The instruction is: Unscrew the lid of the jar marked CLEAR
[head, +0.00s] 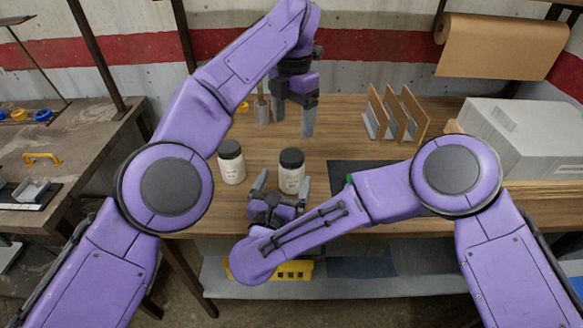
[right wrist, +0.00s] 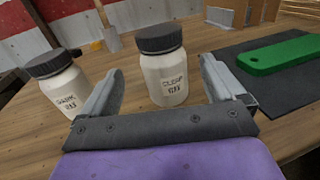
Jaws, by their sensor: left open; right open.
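The jar marked CLEAR (right wrist: 165,80) is white with a dark lid (right wrist: 158,38), which sits on it. It stands upright on the bench and also shows in the head view (head: 291,180). My right gripper (head: 283,182) is open, low at the near side of this jar. In the right wrist view the jar shows between its fingers, with gaps on both sides. My left gripper (head: 292,124) is open and empty, fingers down, above and beyond the CLEAR jar's lid.
A dark mat (right wrist: 225,66) with a green object (right wrist: 282,54) lies right of the CLEAR jar. Wooden upright panels (head: 395,113) and a grey box (head: 518,138) stand farther back. A holder with tools (head: 262,110) stands behind the jars. The wooden bench's front edge is close.

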